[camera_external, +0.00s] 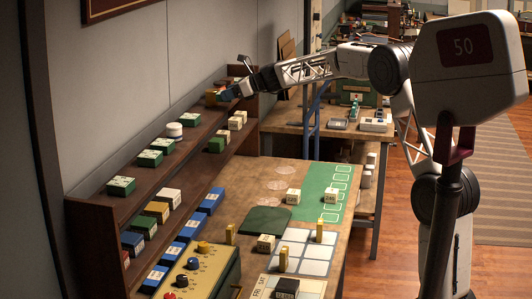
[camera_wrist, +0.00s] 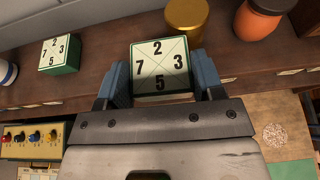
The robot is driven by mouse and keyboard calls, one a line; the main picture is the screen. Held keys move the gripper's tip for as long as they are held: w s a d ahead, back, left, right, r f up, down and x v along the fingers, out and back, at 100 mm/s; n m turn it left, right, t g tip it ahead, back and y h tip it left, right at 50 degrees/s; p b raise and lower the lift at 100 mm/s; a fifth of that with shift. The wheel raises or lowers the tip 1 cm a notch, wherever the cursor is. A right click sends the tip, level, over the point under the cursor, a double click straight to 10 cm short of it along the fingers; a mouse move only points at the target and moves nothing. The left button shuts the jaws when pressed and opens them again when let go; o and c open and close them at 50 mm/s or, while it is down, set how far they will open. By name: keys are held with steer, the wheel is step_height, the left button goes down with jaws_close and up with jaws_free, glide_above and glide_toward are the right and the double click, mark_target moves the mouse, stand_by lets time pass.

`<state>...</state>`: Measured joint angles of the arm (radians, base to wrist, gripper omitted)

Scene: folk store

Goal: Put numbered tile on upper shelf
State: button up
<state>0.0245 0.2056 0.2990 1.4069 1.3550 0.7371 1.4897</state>
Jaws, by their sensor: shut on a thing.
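A numbered tile (camera_wrist: 160,64) with a cream face showing 2, 3, 5 and 7 and green sides sits between the blue fingers of my gripper (camera_wrist: 162,82) in the wrist view. My gripper is shut on it. In the external view my gripper (camera_external: 229,94) is at the far end of the upper shelf (camera_external: 195,131); the held tile is hard to make out there. I cannot tell whether it touches the shelf. A similar numbered tile (camera_wrist: 59,54) stands on the shelf to the left in the wrist view.
A gold jar (camera_wrist: 187,25) and an orange jar (camera_wrist: 258,18) stand close beyond and right of the held tile. Several green tiles (camera_external: 150,158) and a white round jar (camera_external: 174,130) stand along the upper shelf. The lower shelf holds coloured boxes (camera_external: 157,211). A control box (camera_external: 196,270) stands below.

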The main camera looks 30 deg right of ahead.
mark_target(140, 178)
steer(key=shift+m+t+h, duration=0.5)
steer(key=shift+m, duration=0.1)
steer(key=s+a, duration=0.3)
steer(key=a, duration=0.2)
steer(key=s+a+r, duration=0.1)
steer(key=s+a, duration=0.2)
steer(key=a, duration=0.2)
steer(key=s+a+r, duration=0.1)
steer(key=s+a, duration=0.2)
steer(key=a, duration=0.3)
steer(key=shift+s+r, duration=0.25)
steer(key=shift+m+h, duration=0.4)
steer(key=s+a, duration=0.7)
steer(key=s+a+r, duration=0.1)
steer(key=s+a, duration=0.3)
steer(key=shift+s, duration=0.1)
steer(key=s+a+h, duration=0.1)
steer(key=s+a, duration=0.2)
steer(key=s, duration=0.7)
steer(key=s+a+f+m+t, duration=0.1)
steer(key=s+a, duration=0.3)
steer(key=s, duration=0.5)
steer(key=s+a+m+h, duration=0.1)
steer(key=s+a, duration=0.2)
steer(key=s, duration=0.7)
steer(key=shift+s+a+f+t+h, duration=0.2)
steer(key=shift+s+f+t+h, duration=0.1)
steer(key=shift+s+f+t, duration=0.1)
steer(key=shift+w, duration=0.1)
